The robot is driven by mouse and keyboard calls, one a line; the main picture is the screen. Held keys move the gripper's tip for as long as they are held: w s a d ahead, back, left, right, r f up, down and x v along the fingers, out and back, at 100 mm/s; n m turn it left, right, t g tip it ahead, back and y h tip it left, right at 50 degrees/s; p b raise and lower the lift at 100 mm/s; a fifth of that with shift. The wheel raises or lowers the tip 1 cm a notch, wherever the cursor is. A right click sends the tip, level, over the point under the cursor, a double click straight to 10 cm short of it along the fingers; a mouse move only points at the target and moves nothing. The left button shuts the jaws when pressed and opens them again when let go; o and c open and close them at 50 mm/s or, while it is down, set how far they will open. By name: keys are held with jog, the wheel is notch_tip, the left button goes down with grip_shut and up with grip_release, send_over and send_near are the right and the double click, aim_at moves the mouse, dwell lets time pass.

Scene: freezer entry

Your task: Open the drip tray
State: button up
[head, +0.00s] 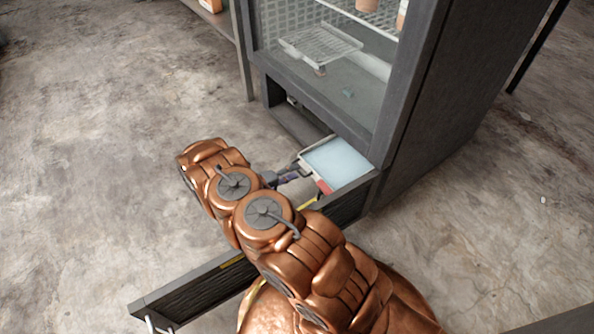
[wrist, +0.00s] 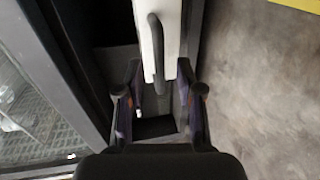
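The drip tray (head: 338,158) is white with a pale blue inside and sits at the freezer's base, part of it showing out in front. In the wrist view its white front (wrist: 173,35) carries a dark curved handle (wrist: 155,50). My gripper (head: 290,177) is beside the tray's front edge, partly hidden by my copper arm. In the wrist view my gripper (wrist: 160,75) is open, with one finger on each side of the handle's lower end. A gap shows on both sides, so the fingers are not closed on it.
The freezer (head: 430,110) has a glass front with wire racks inside. A long dark panel (head: 195,290) stretches out from its base across the floor, passing under my arm. A shelf leg (head: 243,70) stands at the freezer's left. The concrete floor (head: 100,130) at left is clear.

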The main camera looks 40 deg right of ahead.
jog(key=a+r, duration=0.1)
jog(key=a, duration=0.8)
jog(key=shift+r, duration=0.4)
